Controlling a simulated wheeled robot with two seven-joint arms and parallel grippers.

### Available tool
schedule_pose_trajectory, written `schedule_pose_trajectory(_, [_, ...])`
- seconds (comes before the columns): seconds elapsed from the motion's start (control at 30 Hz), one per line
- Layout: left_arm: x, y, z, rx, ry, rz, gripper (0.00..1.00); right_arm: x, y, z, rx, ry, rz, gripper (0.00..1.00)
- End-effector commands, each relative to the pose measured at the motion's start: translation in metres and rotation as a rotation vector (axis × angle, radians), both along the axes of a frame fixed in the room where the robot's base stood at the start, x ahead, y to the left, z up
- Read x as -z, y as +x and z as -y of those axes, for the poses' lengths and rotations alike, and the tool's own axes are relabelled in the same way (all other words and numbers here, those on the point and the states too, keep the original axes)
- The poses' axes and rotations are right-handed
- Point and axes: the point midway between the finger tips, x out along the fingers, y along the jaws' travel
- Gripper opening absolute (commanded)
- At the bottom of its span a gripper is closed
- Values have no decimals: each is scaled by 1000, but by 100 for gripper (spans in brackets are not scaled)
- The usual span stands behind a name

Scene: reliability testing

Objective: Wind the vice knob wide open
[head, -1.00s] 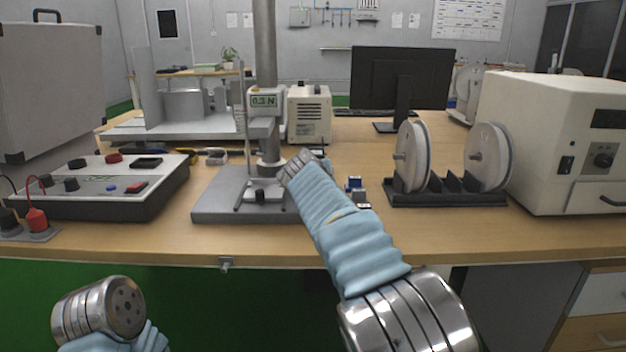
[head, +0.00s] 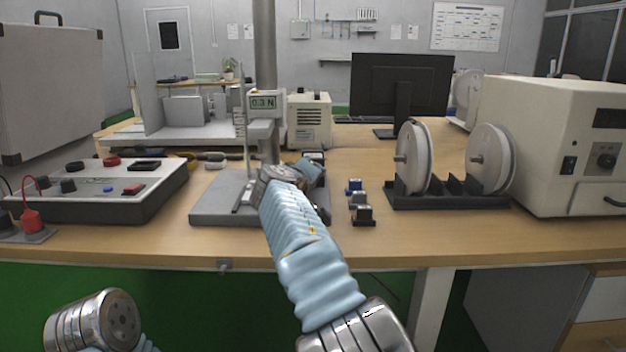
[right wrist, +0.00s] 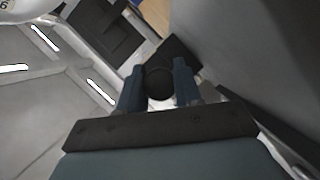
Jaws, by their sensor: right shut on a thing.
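The vice sits on the grey base plate (head: 212,208) of the test stand, and my right forearm hides most of it in the head view. In the right wrist view the dark round knob (right wrist: 158,84) lies between the two blue fingers of my right gripper (right wrist: 158,68). The fingers are shut on the knob, one on each side. A dark block (right wrist: 180,55) shows just beyond the knob. How far the vice jaws are apart cannot be seen. My left gripper is out of view; only a left arm joint shows at the bottom left.
The stand's column (head: 265,60) and its force display (head: 263,102), reading 0.3 N, rise behind my right wrist. Several small blocks (head: 362,214) stand just right of the base. A control box (head: 110,190) is at left, a spool rack (head: 450,200) at right.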

Motion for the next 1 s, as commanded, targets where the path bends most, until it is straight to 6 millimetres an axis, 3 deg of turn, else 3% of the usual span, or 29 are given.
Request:
schedule_pose_trajectory(0.57, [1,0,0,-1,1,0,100,-1,0,-1,-3,-31,1,3])
schedule_pose_trajectory(0.6, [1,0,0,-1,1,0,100,-1,0,-1,-3,-30,1,40])
schedule_pose_trajectory(0.7, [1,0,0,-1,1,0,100,0,0,-1,-3,-30,1,55])
schedule_pose_trajectory(0.73, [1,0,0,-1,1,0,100,0,0,-1,-3,-30,1,59])
schedule_pose_trajectory(1.0, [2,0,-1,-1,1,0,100,0,-1,-1,-1,-30,1,59])
